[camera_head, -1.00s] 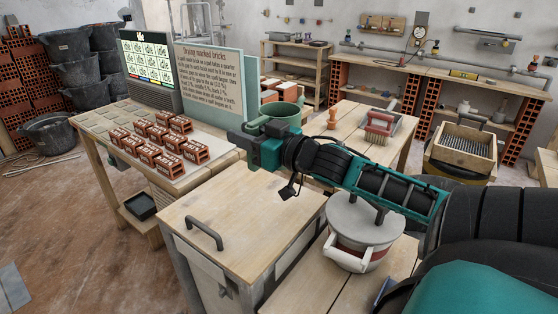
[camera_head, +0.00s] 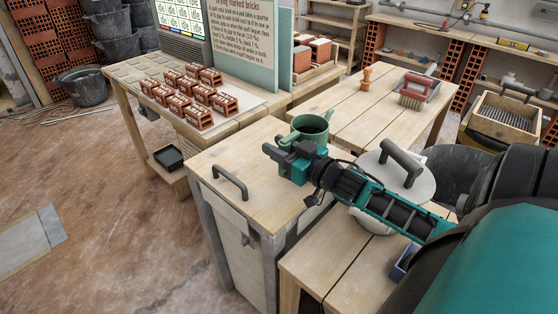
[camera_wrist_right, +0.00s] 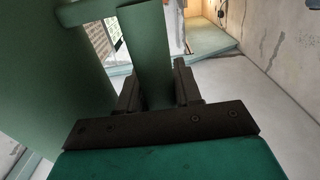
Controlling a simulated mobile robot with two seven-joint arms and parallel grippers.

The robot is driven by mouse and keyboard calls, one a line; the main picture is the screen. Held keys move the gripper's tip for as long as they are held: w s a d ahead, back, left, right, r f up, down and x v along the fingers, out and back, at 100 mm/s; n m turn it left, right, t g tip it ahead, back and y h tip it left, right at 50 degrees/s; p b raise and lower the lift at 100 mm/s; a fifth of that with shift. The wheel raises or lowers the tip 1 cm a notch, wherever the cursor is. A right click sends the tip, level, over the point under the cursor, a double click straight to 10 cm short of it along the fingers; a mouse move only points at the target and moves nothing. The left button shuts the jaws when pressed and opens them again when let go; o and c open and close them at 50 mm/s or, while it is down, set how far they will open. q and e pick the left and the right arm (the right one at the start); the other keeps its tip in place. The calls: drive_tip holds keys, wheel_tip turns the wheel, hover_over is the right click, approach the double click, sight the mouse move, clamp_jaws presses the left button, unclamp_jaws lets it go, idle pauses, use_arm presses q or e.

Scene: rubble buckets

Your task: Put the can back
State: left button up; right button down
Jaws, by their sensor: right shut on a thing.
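The green can (camera_head: 312,124) has an open top with a dark inside. It appears at the far end of the wooden-topped cabinet (camera_head: 235,172); I cannot tell whether it touches the top or is held above it. My right gripper (camera_head: 289,147) is at the can's near side. In the right wrist view my right gripper (camera_wrist_right: 160,88) is shut on the can's green strap-like handle (camera_wrist_right: 144,50), with a dark finger on each side. The can's body (camera_wrist_right: 45,90) fills the left of that view. The can's base is hidden in the head view. My left gripper is out of view.
Marked bricks (camera_head: 199,95) stand on the bench at left beside a sign board (camera_head: 249,40). A table (camera_head: 375,112) with a brush (camera_head: 412,95) lies beyond the can. A grey-lidded bucket (camera_head: 400,178) stands under my right arm. The cabinet top has free room around its handle.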

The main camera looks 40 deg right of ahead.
drive_tip(key=shift+f, duration=1.6)
drive_tip(key=shift+f+b, duration=0.1)
drive_tip(key=shift+b, duration=0.2)
drive_tip(key=c, duration=0.8)
unclamp_jaws()
drive_tip(key=shift+f, duration=0.15)
drive_tip(key=s+d, duration=0.1)
drive_tip(key=s, duration=1.1)
drive_tip(key=a+f+g, duration=0.1)
drive_tip(key=a+f, duration=0.2)
drive_tip(key=s+a+f+g, duration=0.1)
drive_tip(key=a+f, duration=0.3)
drive_tip(key=a+f+g+h, duration=0.1)
drive_tip(key=a+f+g, duration=0.1)
drive_tip(key=a+f, duration=0.1)
drive_tip(key=shift+s+a+f+p, duration=0.3)
drive_tip(key=shift+a+f+p, duration=0.1)
drive_tip(key=shift+f, duration=0.05)
drive_tip(key=a+f+g, duration=0.1)
drive_tip(key=a, duration=0.3)
drive_tip(key=s+a+f+n+g+y, duration=0.1)
drive_tip(key=a+f, duration=0.1)
drive_tip(key=a, duration=0.2)
drive_tip(key=s+a+f+g, duration=0.1)
drive_tip(key=a, duration=0.3)
drive_tip(key=shift+s+a+f+n+y, duration=0.15)
drive_tip(key=shift+a+f+n+y, duration=0.15)
drive_tip(key=shift+f, duration=0.1)
drive_tip(key=shift+d, duration=0.1)
